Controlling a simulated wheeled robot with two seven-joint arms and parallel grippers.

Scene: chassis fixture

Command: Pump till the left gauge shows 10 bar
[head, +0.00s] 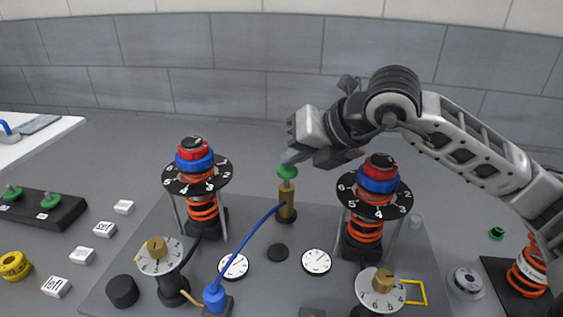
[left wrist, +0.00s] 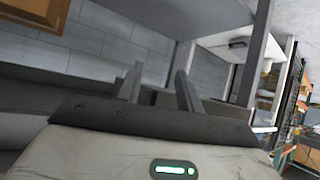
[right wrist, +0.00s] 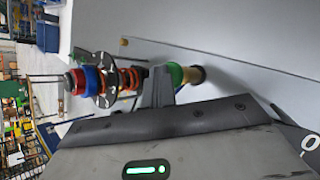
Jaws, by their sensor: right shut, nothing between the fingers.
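The pump is a brass cylinder (head: 287,202) with a green knob (head: 288,172) on top, standing upright at the back middle of the grey plate. My right gripper (head: 291,158) is shut and empty, with its tips right at the top of the knob; I cannot tell whether they touch. In the right wrist view the green knob (right wrist: 175,73) shows just beyond the shut fingers (right wrist: 160,86). The left gauge (head: 234,267) is a white dial in front of the pump; its needle is too small to read. My left gripper (left wrist: 158,88) is open and empty, away from the plate.
The right gauge (head: 316,262) lies beside the left one. A blue hose (head: 245,242) runs from the pump to a blue connector (head: 214,297). Spring towers with numbered discs stand left (head: 203,210) and right (head: 365,230) of the pump. White labelled blocks (head: 104,229) lie at left.

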